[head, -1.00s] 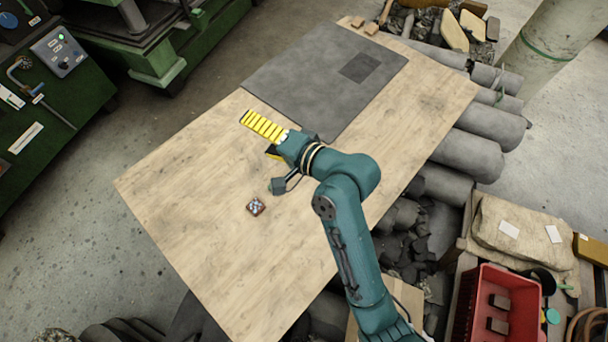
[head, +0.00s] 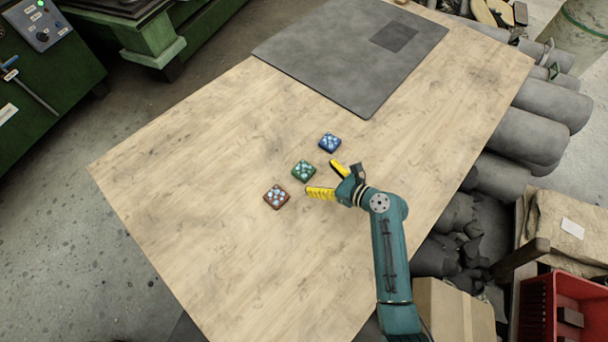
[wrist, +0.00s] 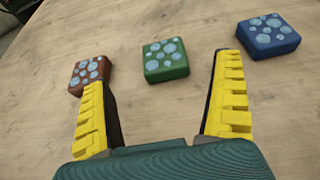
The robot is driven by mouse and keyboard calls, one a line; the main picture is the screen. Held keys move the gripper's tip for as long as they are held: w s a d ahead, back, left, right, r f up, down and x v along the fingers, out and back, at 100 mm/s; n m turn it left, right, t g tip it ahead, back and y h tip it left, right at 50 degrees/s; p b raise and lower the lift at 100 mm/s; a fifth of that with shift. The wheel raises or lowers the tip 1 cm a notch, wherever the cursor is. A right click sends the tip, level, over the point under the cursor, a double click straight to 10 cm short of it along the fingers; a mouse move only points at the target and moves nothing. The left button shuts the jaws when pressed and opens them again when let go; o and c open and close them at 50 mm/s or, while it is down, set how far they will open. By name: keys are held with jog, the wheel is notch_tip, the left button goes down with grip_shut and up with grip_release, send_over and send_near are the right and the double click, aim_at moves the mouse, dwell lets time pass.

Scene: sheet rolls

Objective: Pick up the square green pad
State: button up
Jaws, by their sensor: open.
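The square green pad (head: 304,171) lies flat on the wooden table, with pale blue round spots on its top. It sits in a row between a red-brown pad (head: 277,197) and a blue pad (head: 330,143). My gripper (head: 320,177) is open and empty, with yellow fingers, just to the right of the green pad in the head view. In the wrist view the green pad (wrist: 166,60) shows ahead, between the lines of the two fingers and beyond their tips. The red-brown pad (wrist: 89,74) is by the left fingertip, partly covered by it. The blue pad (wrist: 268,36) is beyond the right fingertip.
The wooden table (head: 190,160) is clear around the pads. A grey sheet (head: 340,60) with a darker square patch lies at the far end. Grey rolls (head: 525,135) and a red crate (head: 560,305) stand off the table's right side.

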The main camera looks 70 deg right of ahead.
aim_at(301, 167)
jog(key=b+x, duration=0.1)
jog(key=x, duration=0.2)
jog(key=shift+w+f, duration=0.1)
jog(key=shift+f, duration=0.1)
jog(key=b+x, duration=0.4)
jog(key=x, duration=0.1)
jog(key=shift+w+d+f, duration=0.15)
jog(key=shift+d+f, duration=0.05)
jog(key=shift+f, duration=0.05)
jog(key=shift+w, duration=0.15)
jog(key=shift+r, duration=0.1)
jog(key=shift+c, duration=0.2)
jog(key=shift+r, duration=0.1)
jog(key=c, duration=1.3)
